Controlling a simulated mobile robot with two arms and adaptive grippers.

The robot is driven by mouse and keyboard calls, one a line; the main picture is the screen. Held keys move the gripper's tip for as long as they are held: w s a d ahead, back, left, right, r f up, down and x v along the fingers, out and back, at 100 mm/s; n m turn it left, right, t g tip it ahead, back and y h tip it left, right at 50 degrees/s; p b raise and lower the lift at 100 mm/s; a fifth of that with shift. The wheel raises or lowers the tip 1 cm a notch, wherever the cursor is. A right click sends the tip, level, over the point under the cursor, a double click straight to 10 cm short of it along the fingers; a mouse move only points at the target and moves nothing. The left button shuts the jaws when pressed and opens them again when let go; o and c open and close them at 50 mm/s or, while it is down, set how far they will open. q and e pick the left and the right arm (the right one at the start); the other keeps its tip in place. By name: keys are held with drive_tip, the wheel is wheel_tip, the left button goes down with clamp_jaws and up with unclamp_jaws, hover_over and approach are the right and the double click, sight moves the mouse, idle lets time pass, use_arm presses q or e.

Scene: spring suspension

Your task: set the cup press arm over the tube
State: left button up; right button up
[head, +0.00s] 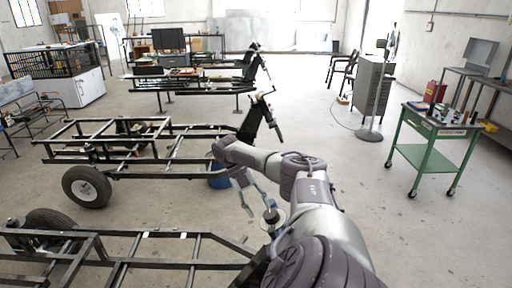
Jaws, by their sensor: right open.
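My right arm reaches in from the bottom right, and its right gripper (260,207) points down with its fingers spread apart. The gripper appears empty. Just below and right of the fingertips is a pale round disc with a dark knob (270,215), partly hidden by my arm. It may belong to the cup press, but I cannot tell. I cannot make out the tube for certain; the near frame's front end is partly behind my arm. My left gripper is not in view.
Black trailer frames (140,145) with wheels (87,187) stand at left, another frame (120,262) in front. A blue drum (219,182) stands behind my gripper. A green cart (437,157) with small parts is at right. The floor between is mostly clear.

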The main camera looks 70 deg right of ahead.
drive_tip(key=shift+w+d+r, duration=0.15)
drive_tip(key=shift+w+r, duration=0.15)
drive_tip(key=shift+r, duration=0.3)
idle(0.4)
